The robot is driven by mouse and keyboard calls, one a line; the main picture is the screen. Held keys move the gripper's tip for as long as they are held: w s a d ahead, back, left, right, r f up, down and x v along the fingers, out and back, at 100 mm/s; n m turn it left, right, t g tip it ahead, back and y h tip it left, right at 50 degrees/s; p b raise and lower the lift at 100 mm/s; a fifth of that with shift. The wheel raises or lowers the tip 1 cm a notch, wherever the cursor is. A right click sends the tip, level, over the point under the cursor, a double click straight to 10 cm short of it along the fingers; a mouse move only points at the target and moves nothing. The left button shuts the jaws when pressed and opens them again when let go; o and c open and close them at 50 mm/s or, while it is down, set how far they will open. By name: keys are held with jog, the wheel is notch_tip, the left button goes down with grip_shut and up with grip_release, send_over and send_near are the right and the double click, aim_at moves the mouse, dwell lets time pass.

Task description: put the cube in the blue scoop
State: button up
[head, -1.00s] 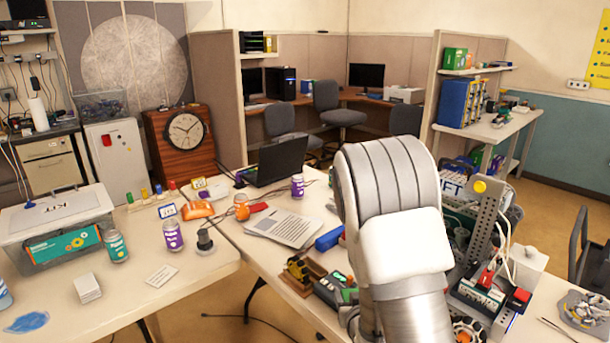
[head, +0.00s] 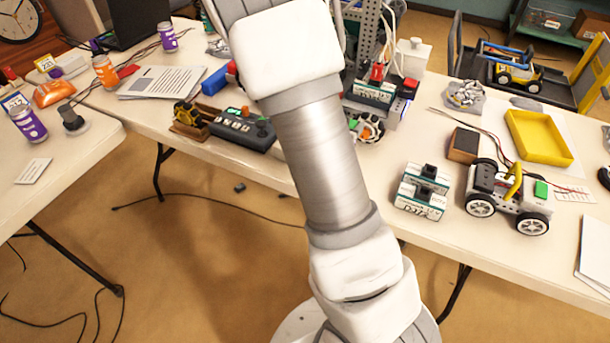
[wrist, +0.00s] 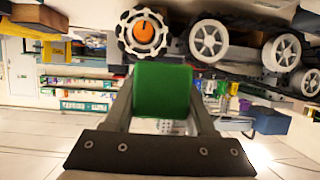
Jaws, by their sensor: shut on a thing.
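In the wrist view my gripper (wrist: 162,80) is shut on a green block (wrist: 162,98), which I take as the cube. The block sits between the two fingers, and its edges look rounded. In the head view my arm runs up past the top edge, so the gripper and cube are not seen there. I cannot pick out the blue scoop for sure. A toy vehicle with a blue bar (head: 502,52) stands at the back right of the head view.
The right table holds a white wheeled robot (head: 510,198), a yellow tray (head: 540,137), a dark block (head: 463,144) and a control box (head: 242,130). In the wrist view, an orange-hubbed wheel (wrist: 143,32) and grey-hubbed wheels (wrist: 209,40) show close beyond the cube.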

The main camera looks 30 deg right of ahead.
jog(key=shift+s+d+f+m+g+h, duration=0.2)
jog(key=shift+s+d+m+h, duration=0.05)
jog(key=shift+s+d, duration=0.2)
jog(key=shift+s+d+f+m+g+h, duration=0.2)
jog(key=shift+s+d+m+h, duration=0.1)
jog(key=shift+d, duration=0.15)
jog(key=w+a+f, duration=0.2)
jog(key=a, duration=0.1)
jog(key=w+a+f+b, duration=0.1)
jog(key=w+a+f, duration=0.1)
jog(key=w+a, duration=0.1)
jog(key=w+a+f+b, duration=0.1)
jog(key=w+a+f, duration=0.1)
jog(key=a+f, duration=0.1)
jog(key=shift+w, duration=0.15)
jog(key=shift+a+f+b, duration=0.1)
jog(key=shift+f+b, duration=0.65)
jog(key=shift+f, duration=1.05)
jog(key=shift+f, duration=0.3)
jog(key=o, duration=1.4)
jog(key=shift+r, duration=0.1)
jog(key=shift+c, duration=0.2)
